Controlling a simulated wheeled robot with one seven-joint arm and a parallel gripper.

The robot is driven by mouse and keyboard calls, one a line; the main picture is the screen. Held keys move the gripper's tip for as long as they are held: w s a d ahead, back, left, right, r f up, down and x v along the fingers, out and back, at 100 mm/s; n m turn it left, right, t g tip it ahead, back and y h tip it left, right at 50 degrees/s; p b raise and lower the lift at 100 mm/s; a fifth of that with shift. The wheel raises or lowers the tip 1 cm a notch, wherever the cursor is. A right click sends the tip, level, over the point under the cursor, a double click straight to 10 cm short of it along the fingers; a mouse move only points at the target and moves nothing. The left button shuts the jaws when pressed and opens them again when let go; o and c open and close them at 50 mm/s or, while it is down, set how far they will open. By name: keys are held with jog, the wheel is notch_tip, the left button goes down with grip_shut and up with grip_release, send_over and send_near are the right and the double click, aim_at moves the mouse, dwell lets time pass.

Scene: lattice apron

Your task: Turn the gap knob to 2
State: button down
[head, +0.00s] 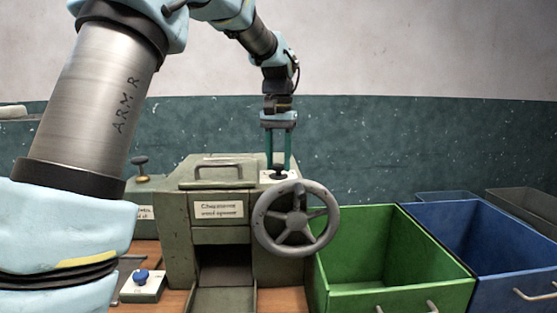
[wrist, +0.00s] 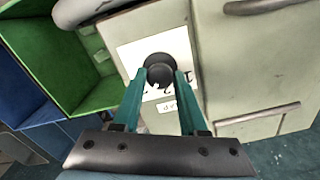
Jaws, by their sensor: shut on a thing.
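The gap knob (wrist: 159,69) is a small black round knob on a white label plate (wrist: 127,55) on top of the green-grey machine (head: 176,225). It also shows in the head view (head: 279,171), at the top right of the machine. My gripper (wrist: 160,78) points down over it, with its two teal fingers on either side of the knob and shut on it. It also shows in the head view (head: 279,162). Dark marks show on the plate, but the fingers and knob cover part of them, and I cannot read the knob's setting.
A grey handwheel (head: 296,218) stands out from the machine's front, just below the knob. A green bin (head: 400,290) and a blue bin (head: 500,285) stand to the right. A box with a blue button (head: 141,277) sits at the front left.

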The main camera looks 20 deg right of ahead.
aim_at(279, 165)
jog(key=shift+n, duration=0.3)
jog(key=n+p, duration=0.1)
jog(key=n, duration=0.2)
jog(key=shift+r+n+p, duration=0.1)
jog(key=shift+n+p, duration=0.2)
jog(key=shift+w+n+p, duration=0.1)
jog(key=shift+n+p, duration=0.5)
jog(key=shift+n, duration=1.7)
jog(key=shift+c, duration=2.2)
grip_release()
notch_tip(279, 165, up, 11)
jog(key=b, duration=0.2)
jog(key=shift+f, duration=0.2)
